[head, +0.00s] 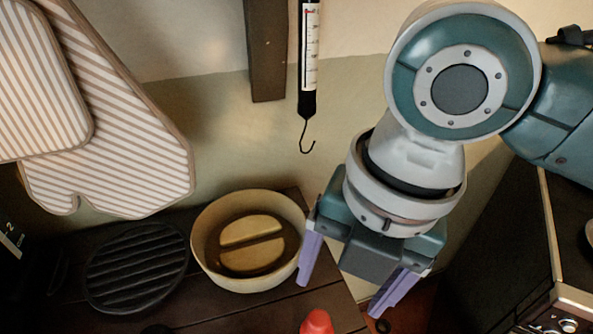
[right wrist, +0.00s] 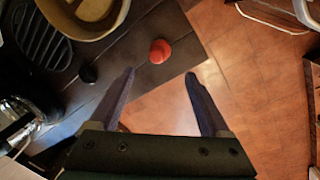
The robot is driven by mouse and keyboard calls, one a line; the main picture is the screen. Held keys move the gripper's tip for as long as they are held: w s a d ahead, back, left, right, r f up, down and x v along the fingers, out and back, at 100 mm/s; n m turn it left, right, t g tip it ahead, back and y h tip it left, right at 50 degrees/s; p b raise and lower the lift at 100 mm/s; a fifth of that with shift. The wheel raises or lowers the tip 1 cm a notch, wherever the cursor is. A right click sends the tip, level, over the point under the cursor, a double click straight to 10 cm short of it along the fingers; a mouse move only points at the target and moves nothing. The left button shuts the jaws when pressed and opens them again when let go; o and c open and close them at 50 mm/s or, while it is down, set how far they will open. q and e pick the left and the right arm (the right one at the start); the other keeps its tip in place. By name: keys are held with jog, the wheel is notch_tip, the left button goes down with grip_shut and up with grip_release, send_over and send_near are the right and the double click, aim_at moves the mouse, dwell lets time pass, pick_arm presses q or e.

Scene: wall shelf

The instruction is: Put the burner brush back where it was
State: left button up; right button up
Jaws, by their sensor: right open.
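I cannot make out the burner brush for certain in either view. A red rounded thing (head: 317,322) shows at the bottom edge of the head view and also in the right wrist view (right wrist: 160,51); I cannot tell whether it is part of the brush. My right gripper (head: 339,300) is open and empty, pointing down to the right of the bowl, near the shelf's right end. In the right wrist view its two fingers (right wrist: 160,76) stand apart, with the red thing beyond the gap between them. My left gripper is not in view.
A cream bowl (head: 205,262) and a black ridged round grate (head: 137,268) sit on the dark shelf (head: 205,312). A hanging scale with a hook (head: 309,100) and striped mitts (head: 120,150) hang above. Tiled floor (right wrist: 258,95) shows below.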

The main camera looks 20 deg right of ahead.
jog(key=s+a+r+m+t+y, duration=0.1)
jog(key=s+a+m+t+y, duration=0.3)
jog(key=m, duration=0.7)
jog(key=s+d+m+g+h, duration=0.1)
jog(key=s+d+m+h, duration=0.4)
jog(key=d+m, duration=0.6)
jog(key=s+m, duration=0.2)
jog(key=m, duration=0.2)
jog(key=shift+d+f, duration=0.3)
jog(key=shift+d, duration=0.1)
